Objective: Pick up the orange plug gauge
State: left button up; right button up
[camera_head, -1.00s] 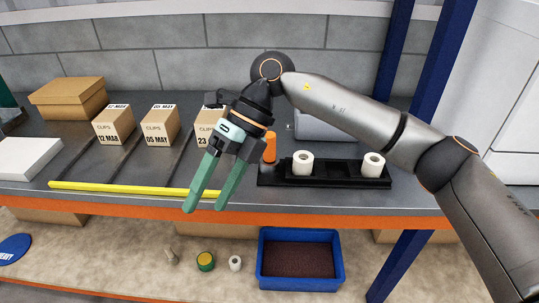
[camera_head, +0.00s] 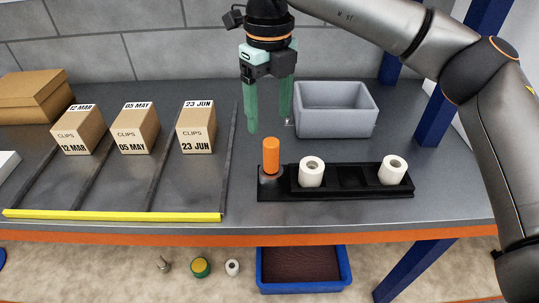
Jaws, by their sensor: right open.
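The orange plug gauge (camera_head: 271,156) stands upright in the left end of a black holder (camera_head: 350,192) on the grey bench. My right gripper (camera_head: 268,128) points down with its two green fingers apart and nothing between them. In the picture its fingertips are just above the gauge's top and do not close around it. The gauge's lower end is hidden in the holder. My left gripper does not show.
Two white spools (camera_head: 311,172) sit in the same holder, to the right of the gauge. A grey bin (camera_head: 336,112) stands behind it. CLIPS boxes (camera_head: 197,128) stand at the left between dark rails, behind a yellow strip (camera_head: 112,215). A blue crate (camera_head: 303,287) is below.

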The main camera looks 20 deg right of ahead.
aim_at(271, 142)
notch_tip(271, 142, down, 9)
jog(key=shift+s+d+r, duration=0.1)
jog(key=shift+d+r, duration=0.05)
grip_shut()
dwell(0.8)
